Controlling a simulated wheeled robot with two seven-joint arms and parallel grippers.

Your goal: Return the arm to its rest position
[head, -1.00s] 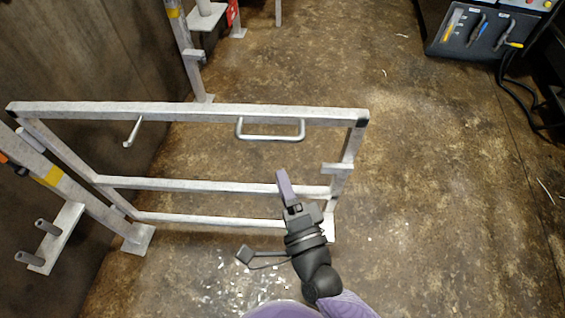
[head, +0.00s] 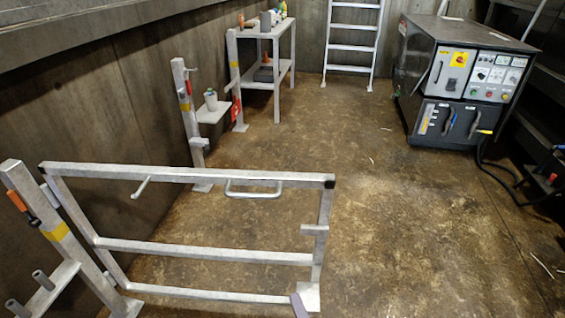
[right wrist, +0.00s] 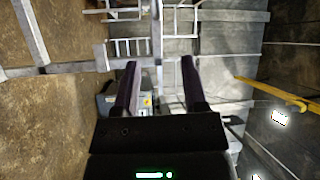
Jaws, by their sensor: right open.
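My right gripper (right wrist: 158,64) shows in the right wrist view with its two purple fingers apart and nothing between them. The rest of my right arm is out of the head view. My left gripper is in neither view.
The gate joins a post (head: 55,230) at left. A second post (head: 186,110), a shelf table (head: 262,88) and a ladder (head: 352,47) stand behind. A dark control cabinet (head: 460,80) with cables is at back right. The floor right of the gate is mostly clear.

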